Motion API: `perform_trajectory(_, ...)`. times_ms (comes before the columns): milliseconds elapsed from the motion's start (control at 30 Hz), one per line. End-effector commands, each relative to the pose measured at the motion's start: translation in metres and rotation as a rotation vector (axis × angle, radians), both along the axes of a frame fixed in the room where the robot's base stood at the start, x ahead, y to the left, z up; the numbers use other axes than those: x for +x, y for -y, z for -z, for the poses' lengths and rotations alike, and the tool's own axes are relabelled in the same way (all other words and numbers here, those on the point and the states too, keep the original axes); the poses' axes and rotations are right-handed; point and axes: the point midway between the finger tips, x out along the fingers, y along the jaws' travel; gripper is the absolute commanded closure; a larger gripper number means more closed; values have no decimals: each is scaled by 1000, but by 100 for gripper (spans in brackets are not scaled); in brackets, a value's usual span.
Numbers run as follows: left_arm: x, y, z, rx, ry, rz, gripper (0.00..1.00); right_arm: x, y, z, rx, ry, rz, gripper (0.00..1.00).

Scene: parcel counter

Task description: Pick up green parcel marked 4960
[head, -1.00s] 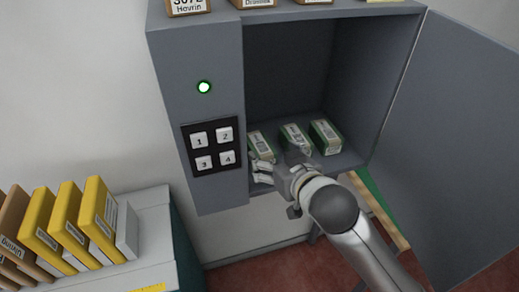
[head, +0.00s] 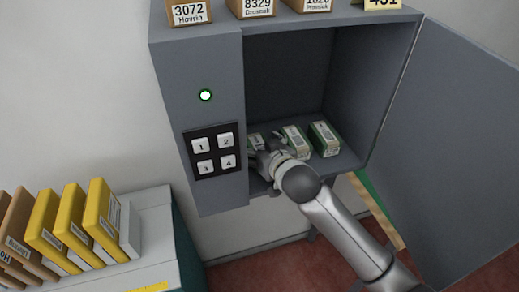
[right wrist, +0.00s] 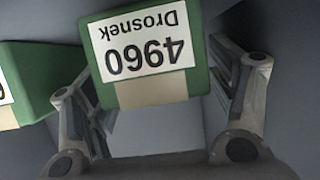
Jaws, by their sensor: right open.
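In the right wrist view, the green parcel marked 4960 Drosnek (right wrist: 150,92) shows its white label upside down. It is between the two fingers of my right gripper (right wrist: 158,85), which is open, with a gap beside the right finger. In the head view, my right gripper (head: 264,158) reaches into the open locker at the leftmost green parcel (head: 255,139), partly hiding it. This appears to be the 4960 parcel; its label is not readable there. My left gripper is not in view.
Two more green parcels (head: 296,141) (head: 324,138) stand right of it on the locker floor; one edges into the wrist view (right wrist: 35,80). The grey locker (head: 200,60) has a keypad (head: 213,152) at left and an open door (head: 450,150) at right. Yellow parcels (head: 72,220) stand lower left.

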Motion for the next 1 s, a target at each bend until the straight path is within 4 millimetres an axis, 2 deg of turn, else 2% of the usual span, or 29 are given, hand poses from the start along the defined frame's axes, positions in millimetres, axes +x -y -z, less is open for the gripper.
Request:
perform_trajectory(333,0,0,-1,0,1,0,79,4,-2,2,1,1,-1,21)
perform_trajectory(767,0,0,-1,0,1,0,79,4,-2,2,0,0,0,76)
perform_trajectory(1000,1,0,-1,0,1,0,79,4,-2,1,1,2,0,76)
